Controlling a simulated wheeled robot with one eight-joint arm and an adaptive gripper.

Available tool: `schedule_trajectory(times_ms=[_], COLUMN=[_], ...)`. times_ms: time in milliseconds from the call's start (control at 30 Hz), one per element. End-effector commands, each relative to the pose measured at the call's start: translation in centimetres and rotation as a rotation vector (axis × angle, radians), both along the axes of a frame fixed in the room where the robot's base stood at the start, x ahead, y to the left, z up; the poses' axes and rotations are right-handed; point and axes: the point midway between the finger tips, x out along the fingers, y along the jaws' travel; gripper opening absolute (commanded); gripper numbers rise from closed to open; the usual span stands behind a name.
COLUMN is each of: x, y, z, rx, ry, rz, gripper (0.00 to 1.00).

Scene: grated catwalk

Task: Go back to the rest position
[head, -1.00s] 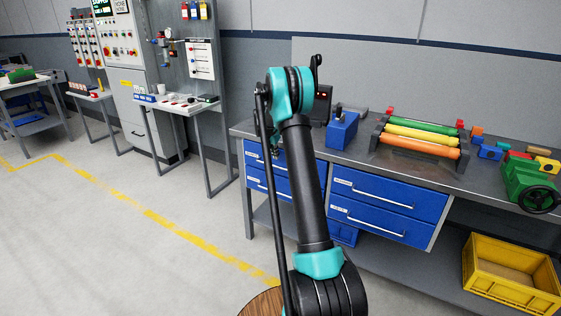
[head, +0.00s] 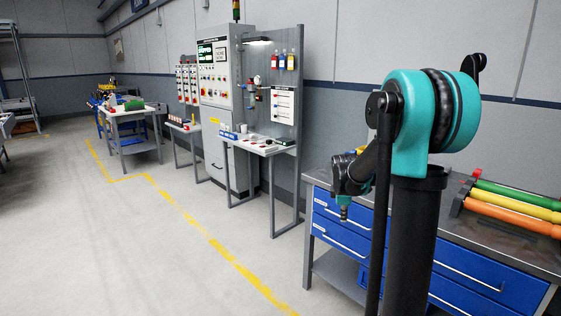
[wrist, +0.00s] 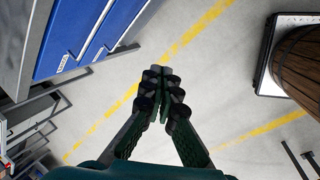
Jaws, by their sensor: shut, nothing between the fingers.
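My gripper (wrist: 161,78) points down over the bare floor in the wrist view, its two dark fingers together at the tips with nothing between them. The arm hides part of the gripper and of the bench.
The workbench (head: 462,248) stands at right with coloured rollers (head: 515,205) on top; its blue drawers (wrist: 85,35) show close by in the wrist view. A control panel (head: 215,95) and small table (head: 262,146) stand behind. The floor (head: 130,240) at left is clear.

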Motion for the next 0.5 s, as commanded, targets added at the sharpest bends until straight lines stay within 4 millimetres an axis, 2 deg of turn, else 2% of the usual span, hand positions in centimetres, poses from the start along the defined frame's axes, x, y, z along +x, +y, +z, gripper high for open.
schedule_trajectory(times_ms=[33,267,500], x=[-2.4,-12.6,-23.0], y=[0.5,2.3,4.0], z=[0.0,-1.1,-4.0], rx=[0.036,0.221,0.416], ry=[-0.016,-0.085,-0.131], rz=[-0.075,-0.472,-0.879], gripper=[0.00,0.00,0.00])
